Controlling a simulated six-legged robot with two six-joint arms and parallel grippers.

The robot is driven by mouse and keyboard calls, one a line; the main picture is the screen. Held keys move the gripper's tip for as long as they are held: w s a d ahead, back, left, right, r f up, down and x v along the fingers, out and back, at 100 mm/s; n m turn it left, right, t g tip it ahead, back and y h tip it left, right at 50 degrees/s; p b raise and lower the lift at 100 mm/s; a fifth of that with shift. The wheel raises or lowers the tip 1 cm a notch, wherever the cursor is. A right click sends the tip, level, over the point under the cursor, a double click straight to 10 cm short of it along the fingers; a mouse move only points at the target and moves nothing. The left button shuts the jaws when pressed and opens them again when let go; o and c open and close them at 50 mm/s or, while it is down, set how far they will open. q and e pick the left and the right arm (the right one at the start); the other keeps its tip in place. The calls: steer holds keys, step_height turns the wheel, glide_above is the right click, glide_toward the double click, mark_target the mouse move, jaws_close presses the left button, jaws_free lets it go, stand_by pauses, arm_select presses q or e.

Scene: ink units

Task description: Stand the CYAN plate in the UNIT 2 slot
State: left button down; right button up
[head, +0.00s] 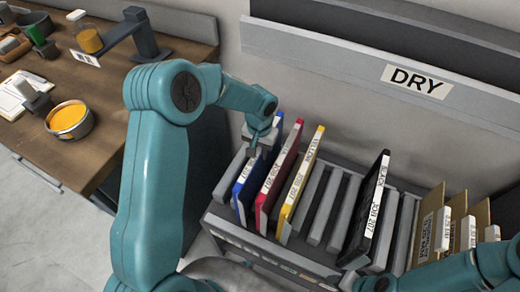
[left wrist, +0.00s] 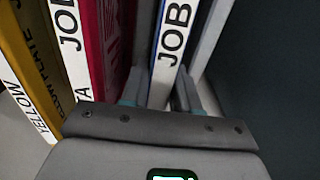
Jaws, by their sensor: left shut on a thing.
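The cyan plate, which looks blue (head: 248,178), stands upright at the left end of the grey rack (head: 265,246), with a white label on its edge. My left gripper (head: 254,141) is at its upper edge. In the left wrist view, the fingers (left wrist: 160,92) are shut on the blue plate (left wrist: 187,45), one on each side of its "JOB" label. The plate's lower part is hidden among the rack's dividers. The small marks on the rack's front are too small to read, so I cannot tell which slot is UNIT 2. My right gripper is out of view.
Right of the blue plate stand a magenta plate (head: 279,170), a yellow plate (head: 302,180), several grey dividers with gaps, and a black plate (head: 368,205). Brown folders (head: 428,222) stand farther right. A "DRY" rail (head: 400,75) is on the wall. An ink bench (head: 70,165) is left.

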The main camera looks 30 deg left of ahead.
arm_select(q)
steer(key=c, duration=0.8)
jaws_free()
steer(key=shift+f, duration=0.1)
steer(key=shift+o, duration=0.2)
step_height(320, 180, up, 16)
steer(key=shift+r, duration=0.2)
step_height(320, 180, up, 5)
steer(key=p, duration=0.4)
steer(key=shift+p, duration=0.35)
